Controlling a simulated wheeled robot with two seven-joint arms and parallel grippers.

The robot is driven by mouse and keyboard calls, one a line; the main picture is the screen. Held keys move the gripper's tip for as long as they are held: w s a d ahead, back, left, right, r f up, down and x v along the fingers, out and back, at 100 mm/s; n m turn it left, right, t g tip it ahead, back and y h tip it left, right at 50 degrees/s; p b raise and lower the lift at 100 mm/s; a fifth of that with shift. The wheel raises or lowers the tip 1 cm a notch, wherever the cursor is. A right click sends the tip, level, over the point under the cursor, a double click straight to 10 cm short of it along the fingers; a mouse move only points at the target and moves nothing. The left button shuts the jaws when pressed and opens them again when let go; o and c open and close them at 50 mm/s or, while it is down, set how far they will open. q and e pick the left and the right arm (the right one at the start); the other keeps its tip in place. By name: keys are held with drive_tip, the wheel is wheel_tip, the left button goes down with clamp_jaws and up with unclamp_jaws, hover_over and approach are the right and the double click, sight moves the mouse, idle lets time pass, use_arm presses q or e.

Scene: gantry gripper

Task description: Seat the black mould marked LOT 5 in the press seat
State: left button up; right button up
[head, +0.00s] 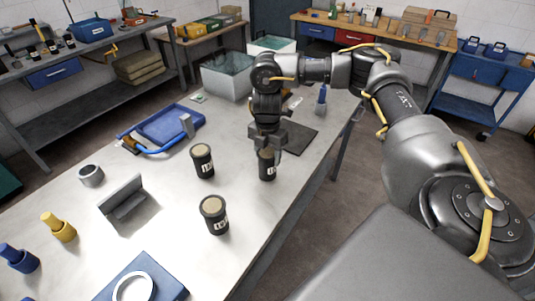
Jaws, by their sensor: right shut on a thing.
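My right gripper (267,148) points down and is shut on a black mould (267,169). The mould is upright, at or just above the table top; I cannot tell if it touches. Its white label is partly visible, but too small to read. A second black mould (203,165) stands to its left, and a third black mould (215,220) stands nearer the front; both have tan tops and labels I cannot read surely. A blue block with a white ring (132,288), perhaps the press seat, is cut off at the bottom edge. My left gripper is out of view.
A grey angled bracket (122,199), a grey ring (91,175), a yellow piece (58,227) and a blue piece (19,258) stand at left. A blue tray (170,126) and a grey bin (227,76) lie farther back. Bare table lies between the moulds and bracket.

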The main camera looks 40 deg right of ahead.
drive_tip(key=shift+r, duration=0.15)
drive_tip(key=shift+w+r, duration=0.1)
drive_tip(key=shift+r, duration=0.95)
drive_tip(key=s+d+r, duration=0.2)
drive_tip(key=s+r, duration=0.8)
drive_tip(key=s, duration=0.4)
drive_tip(key=shift+d+r, duration=0.2)
drive_tip(key=shift+r, duration=0.15)
